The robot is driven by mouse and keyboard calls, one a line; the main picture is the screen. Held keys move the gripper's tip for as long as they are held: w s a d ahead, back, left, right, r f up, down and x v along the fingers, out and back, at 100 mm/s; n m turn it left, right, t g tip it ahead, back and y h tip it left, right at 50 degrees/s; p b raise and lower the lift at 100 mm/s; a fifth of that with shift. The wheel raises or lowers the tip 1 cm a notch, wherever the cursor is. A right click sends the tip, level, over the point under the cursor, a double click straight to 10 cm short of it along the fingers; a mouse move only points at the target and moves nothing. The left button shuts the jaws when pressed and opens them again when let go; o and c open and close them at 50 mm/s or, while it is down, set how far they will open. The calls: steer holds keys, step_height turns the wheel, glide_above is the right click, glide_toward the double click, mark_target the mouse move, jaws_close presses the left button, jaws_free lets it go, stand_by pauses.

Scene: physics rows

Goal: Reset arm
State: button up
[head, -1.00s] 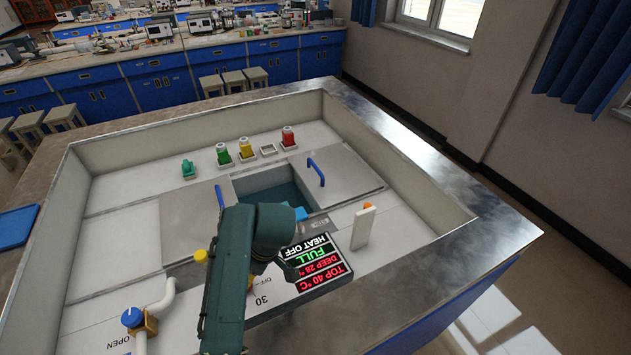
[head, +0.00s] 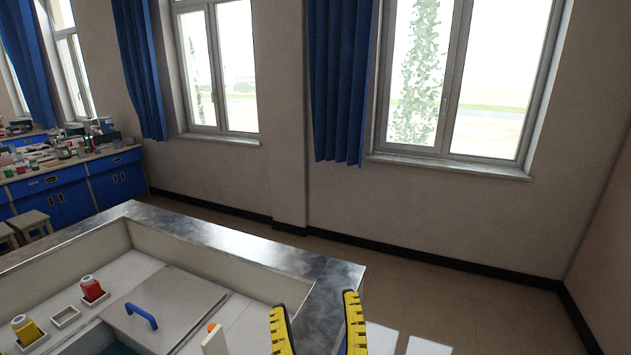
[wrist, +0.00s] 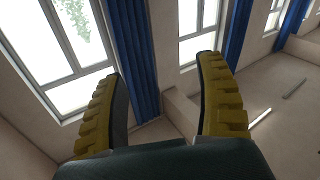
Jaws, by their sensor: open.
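My gripper (head: 318,318) shows at the bottom of the head view as two yellow ridged fingers with a wide gap between them. It is open and empty, raised in front of the bench's metal rim. In the wrist view my gripper (wrist: 160,95) also shows both fingers spread, with only wall, windows and curtain behind them. The rest of my arm is out of the head view.
The recessed bench has a metal rim (head: 215,235). Inside are a lid with a blue handle (head: 141,316), a red-capped bottle (head: 92,288), a yellow bottle (head: 26,328), an empty square holder (head: 65,317) and a white upright block (head: 214,341). Open floor (head: 470,300) lies right.

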steer(key=s+d+r+m+t+h, duration=0.3)
steer(key=s+d+r+m, duration=0.1)
steer(key=s+d+r, duration=0.25)
step_height(320, 180, up, 25)
steer(key=s+p, duration=0.1)
steer(key=p, duration=2.4)
steer(key=shift+s+d+t, duration=0.3)
steer(key=shift+s+d, duration=0.05)
steer(key=shift+d, duration=0.05)
steer(key=shift+r, duration=0.1)
